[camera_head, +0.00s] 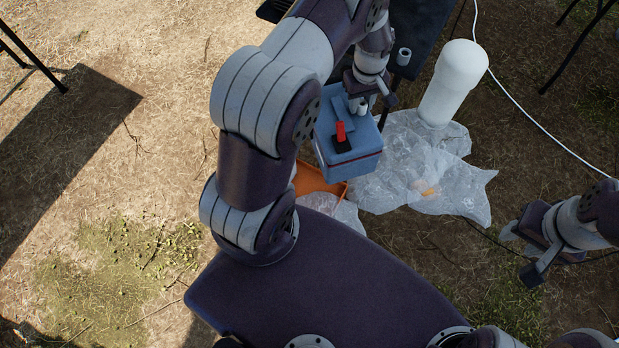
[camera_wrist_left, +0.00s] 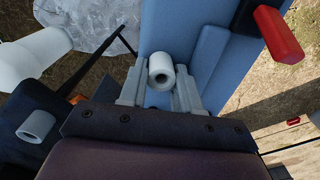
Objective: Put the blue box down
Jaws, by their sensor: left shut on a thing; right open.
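The blue box (camera_head: 333,118), a cooler with a red latch-like part (camera_head: 341,131) on a black base on its top, is at the upper middle of the head view. My left gripper (camera_head: 359,104) is over its top and shut on the box. In the left wrist view the fingers (camera_wrist_left: 159,92) are on either side of a short pale tube-shaped piece (camera_wrist_left: 160,70) at the blue box (camera_wrist_left: 168,30). The exact grip contact and the box's underside are hidden. My right gripper (camera_head: 521,252) is open and empty at the right, apart from the box.
Crumpled clear plastic sheeting (camera_head: 400,165) lies right of the box. An orange object (camera_head: 312,181) is partly hidden below it. A white cylinder (camera_head: 452,85) stands on the sheeting's far edge. A dark table (camera_head: 425,28) is behind. Bare dry ground (camera_head: 150,120) is open at left.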

